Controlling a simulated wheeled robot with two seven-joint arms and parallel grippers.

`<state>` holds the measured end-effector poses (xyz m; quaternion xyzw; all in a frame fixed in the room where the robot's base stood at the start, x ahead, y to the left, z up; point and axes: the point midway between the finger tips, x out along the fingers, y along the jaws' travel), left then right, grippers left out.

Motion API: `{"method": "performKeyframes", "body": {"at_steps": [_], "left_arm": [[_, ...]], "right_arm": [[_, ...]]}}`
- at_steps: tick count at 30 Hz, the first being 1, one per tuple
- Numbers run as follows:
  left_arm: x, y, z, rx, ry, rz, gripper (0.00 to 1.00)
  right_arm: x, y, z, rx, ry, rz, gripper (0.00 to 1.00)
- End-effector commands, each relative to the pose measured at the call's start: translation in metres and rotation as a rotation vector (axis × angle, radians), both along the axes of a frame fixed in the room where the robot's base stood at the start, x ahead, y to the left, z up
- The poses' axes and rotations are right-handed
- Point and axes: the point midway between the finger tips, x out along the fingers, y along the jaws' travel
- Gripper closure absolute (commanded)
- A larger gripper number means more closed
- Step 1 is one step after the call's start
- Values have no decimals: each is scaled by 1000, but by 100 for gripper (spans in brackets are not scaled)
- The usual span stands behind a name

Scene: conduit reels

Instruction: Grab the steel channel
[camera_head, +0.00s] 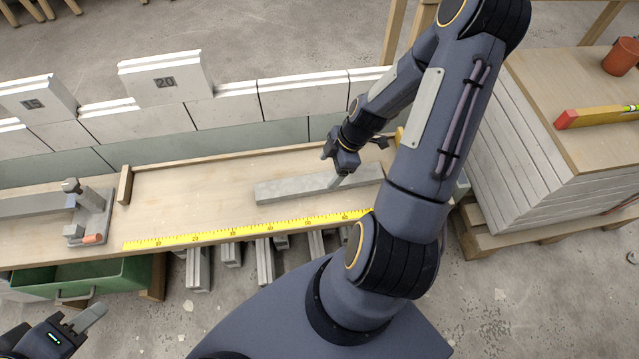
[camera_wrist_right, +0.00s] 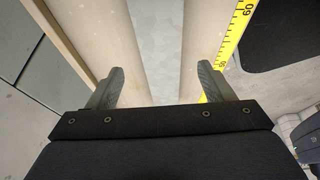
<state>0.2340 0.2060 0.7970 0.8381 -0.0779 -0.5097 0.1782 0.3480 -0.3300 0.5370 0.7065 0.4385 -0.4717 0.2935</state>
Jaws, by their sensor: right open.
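The steel channel (camera_head: 285,188) is a long grey bar lying on the wooden workbench (camera_head: 190,190), along the yellow measuring tape. My right gripper (camera_head: 338,181) is over the channel's right half, pointing down. In the right wrist view my right gripper (camera_wrist_right: 160,88) is open, with one finger on each side of the grey channel (camera_wrist_right: 155,50). Gaps show between the fingers and the bar. My right forearm covers the area by the channel's right end. My left gripper (camera_head: 88,318) is at the lower left, away from the bench; its jaw opening is unclear.
The yellow tape (camera_head: 250,229) runs along the bench's front edge. A stop fixture (camera_head: 90,215) stands at the left, a wooden block (camera_head: 125,184) beside it. White blocks (camera_head: 165,80) line the back. A green bin (camera_head: 80,280) is below. A stacked pallet (camera_head: 510,140) stands right.

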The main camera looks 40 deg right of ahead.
Motion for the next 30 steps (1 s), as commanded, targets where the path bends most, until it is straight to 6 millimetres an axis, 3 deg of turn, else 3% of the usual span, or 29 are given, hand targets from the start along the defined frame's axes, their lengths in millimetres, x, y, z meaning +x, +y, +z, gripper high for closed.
{"method": "performKeyframes", "body": {"at_steps": [10,20,30], "left_arm": [[0,0,-13,0,0,0,64],[0,0,-13,0,0,0,64],[0,0,-13,0,0,0,64]], "right_arm": [[8,19,-44,2,2,0,25],[9,21,-49,-1,1,-2,27],[9,21,-49,0,1,-2,71]]}}
